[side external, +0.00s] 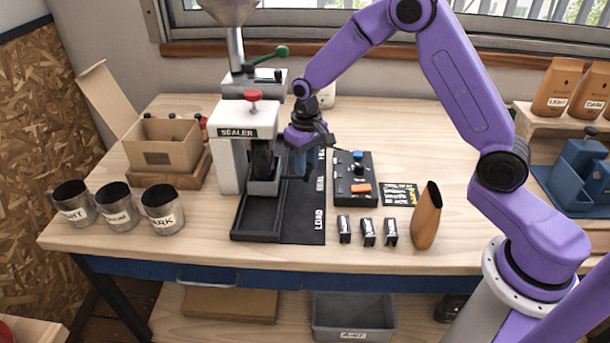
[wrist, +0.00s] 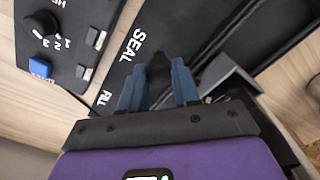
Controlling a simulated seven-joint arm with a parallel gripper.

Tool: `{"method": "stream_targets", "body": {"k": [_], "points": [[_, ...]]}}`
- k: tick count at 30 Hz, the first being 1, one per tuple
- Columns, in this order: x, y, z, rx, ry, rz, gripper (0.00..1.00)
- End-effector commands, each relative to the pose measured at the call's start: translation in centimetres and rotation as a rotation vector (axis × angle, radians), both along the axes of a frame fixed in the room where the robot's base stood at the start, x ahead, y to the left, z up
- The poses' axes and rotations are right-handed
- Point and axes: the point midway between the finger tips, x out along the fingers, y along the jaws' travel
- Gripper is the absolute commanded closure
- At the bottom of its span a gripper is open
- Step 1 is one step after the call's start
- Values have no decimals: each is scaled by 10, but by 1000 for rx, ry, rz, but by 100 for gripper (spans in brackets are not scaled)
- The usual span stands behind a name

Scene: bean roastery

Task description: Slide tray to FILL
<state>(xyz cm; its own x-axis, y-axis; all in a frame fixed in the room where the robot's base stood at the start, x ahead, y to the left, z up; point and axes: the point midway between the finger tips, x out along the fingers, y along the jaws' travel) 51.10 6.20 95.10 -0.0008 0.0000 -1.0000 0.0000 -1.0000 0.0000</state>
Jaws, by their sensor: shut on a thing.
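The grey tray (side external: 264,188) sits in a black track (side external: 258,232), just in front of the white sealer (side external: 230,150), level with the SEAL mark. A dark upright thing, perhaps a bag (side external: 262,158), stands in it. My gripper (side external: 303,172) is at the tray's right side, pointing down. In the wrist view, its blue fingers (wrist: 158,80) are shut on a dark piece that looks like the tray's handle (wrist: 158,66); the grip is partly hidden. A grey tray edge (wrist: 228,76) shows beside it. The label strip (side external: 310,230) reads LOAD, SEAL and, partly covered, FILL towards the back.
A black control box (side external: 352,180) with a knob and buttons stands right of the strip. Several small dark packs and a brown pouch (side external: 427,215) stand front right. Three labelled cups and a cardboard box (side external: 165,142) are left. The filler column (side external: 236,50) rises behind the sealer.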

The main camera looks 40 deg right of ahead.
Motion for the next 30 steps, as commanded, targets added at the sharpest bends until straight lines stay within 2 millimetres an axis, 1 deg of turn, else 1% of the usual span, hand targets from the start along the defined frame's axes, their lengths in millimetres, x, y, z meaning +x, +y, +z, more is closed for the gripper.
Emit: {"method": "stream_targets", "body": {"k": [1,3,18,24,30], "points": [[8,-9,0,0,-2,-6,100],[18,-18,0,0,-3,-6,100],[81,-82,0,-1,-3,-3,100],[99,-99,1,-1,-3,-2,100],[108,-108,1,-1,-3,-1,100]]}}
